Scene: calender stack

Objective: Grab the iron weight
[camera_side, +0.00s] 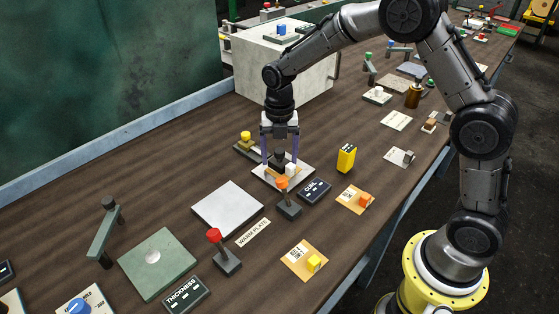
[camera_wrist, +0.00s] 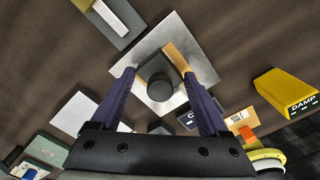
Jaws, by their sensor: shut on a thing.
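The iron weight, a dark round block, (camera_wrist: 160,88) shows between my fingers in the wrist view. It also shows in the side view (camera_side: 278,159), partly hidden by the fingers. My gripper (camera_side: 280,163) points straight down, with its purple fingers on either side of the weight and shut on it. In the wrist view the gripper's fingertips (camera_wrist: 158,72) flank it. Below the weight is a pale metal plate (camera_side: 262,181) with a tan piece (camera_side: 270,172) on it. I cannot tell whether the weight touches what is below.
An orange-knobbed lever (camera_side: 287,202) and a dark label block (camera_side: 314,190) stand close in front. A yellow block (camera_side: 346,158) is to the right. A yellow-knobbed piece (camera_side: 246,141) is behind left. A bare grey plate (camera_side: 228,209) lies left, and a large pale box (camera_side: 285,70) stands behind.

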